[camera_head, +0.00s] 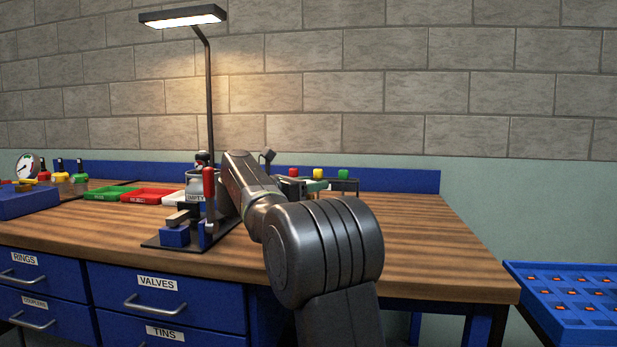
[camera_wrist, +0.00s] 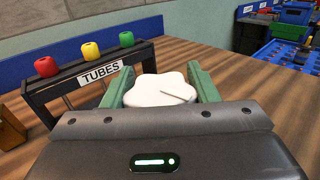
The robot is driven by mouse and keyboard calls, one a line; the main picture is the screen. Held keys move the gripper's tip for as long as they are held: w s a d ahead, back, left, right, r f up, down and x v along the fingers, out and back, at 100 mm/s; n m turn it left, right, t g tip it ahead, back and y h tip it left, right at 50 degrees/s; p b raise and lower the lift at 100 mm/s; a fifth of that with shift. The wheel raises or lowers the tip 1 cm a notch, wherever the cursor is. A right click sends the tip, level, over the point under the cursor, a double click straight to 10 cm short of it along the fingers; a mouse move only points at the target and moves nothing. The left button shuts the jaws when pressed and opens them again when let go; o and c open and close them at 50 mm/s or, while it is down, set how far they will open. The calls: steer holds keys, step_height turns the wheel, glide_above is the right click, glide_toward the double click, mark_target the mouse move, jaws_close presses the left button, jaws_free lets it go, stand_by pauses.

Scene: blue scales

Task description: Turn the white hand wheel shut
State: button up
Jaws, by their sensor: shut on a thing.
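The white hand wheel (camera_wrist: 160,91) has a lobed rim and a thin dark line on its top. In the wrist view it sits between the two green fingers of my gripper (camera_wrist: 160,80), which are shut on it from both sides. What carries the wheel is hidden below it by my gripper body. In the head view my arm hides the wheel, and only a bit of green finger shows behind the arm.
A dark rack labelled TUBES (camera_wrist: 100,73) with red, yellow and green knobs stands close to the left of my gripper. The wooden bench top (camera_head: 420,245) is clear to the right. A blue compartment tray (camera_head: 560,275) lies beyond its right end. A lamp post (camera_head: 209,110) stands left.

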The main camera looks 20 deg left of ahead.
mark_target(310, 181)
steer(key=shift+d+r+m+g+h+p, duration=0.1)
steer(key=shift+r+m+g+h+p, duration=0.4)
steer(key=shift+h, duration=0.4)
steer(key=shift+s+f, duration=0.1)
steer(key=shift+f, duration=0.1)
steer(key=o, duration=0.9)
steer(key=shift+o, duration=0.3)
steer(key=shift+f, duration=0.1)
step_height(310, 181, up, 10)
steer(key=p, duration=0.3)
steer(key=shift+p, duration=0.35)
